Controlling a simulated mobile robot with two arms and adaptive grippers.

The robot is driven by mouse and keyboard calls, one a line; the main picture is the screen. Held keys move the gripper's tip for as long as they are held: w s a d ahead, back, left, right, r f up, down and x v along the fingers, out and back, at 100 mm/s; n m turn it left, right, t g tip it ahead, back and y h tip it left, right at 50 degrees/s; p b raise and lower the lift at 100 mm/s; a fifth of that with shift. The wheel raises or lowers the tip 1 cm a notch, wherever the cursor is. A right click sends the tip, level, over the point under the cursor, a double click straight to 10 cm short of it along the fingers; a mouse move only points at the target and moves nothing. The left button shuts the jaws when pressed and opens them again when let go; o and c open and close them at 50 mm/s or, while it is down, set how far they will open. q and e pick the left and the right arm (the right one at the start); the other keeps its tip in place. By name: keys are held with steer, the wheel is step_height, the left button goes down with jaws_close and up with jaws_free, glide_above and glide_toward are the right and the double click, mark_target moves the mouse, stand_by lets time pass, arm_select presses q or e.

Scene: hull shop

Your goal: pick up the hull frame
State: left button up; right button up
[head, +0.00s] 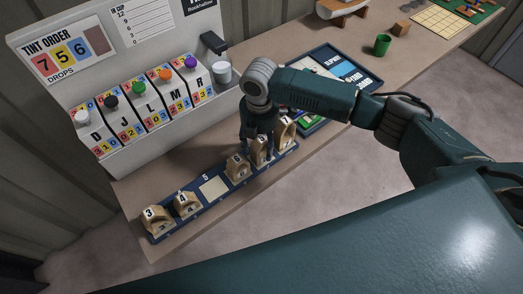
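Several small wooden hull frames stand in a row on a dark blue strip (191,222) along the bench. The frame marked 3 (157,219) and the one marked 4 (186,204) are at its near left end. A bare pale slot (214,187) beside the figure 5 follows. Another frame (237,168) stands right of the slot, then one (262,155) under my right gripper, then one (285,131) at the far end. My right gripper (259,148) points down at that second-to-last frame and partly covers it. Its fingertips are too small to tell a grasp. My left gripper is out of view.
The bench (140,190) backs onto a panel with an order board (70,50) and a row of paint dispensers (145,105). A framed board (345,68), a green cup (382,45) and a wooden block (401,30) lie farther right. Grey floor (330,180) is open in front.

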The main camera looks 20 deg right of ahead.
steer(key=c, duration=0.8)
steer(key=shift+c, duration=0.5)
steer(key=shift+r, duration=0.15)
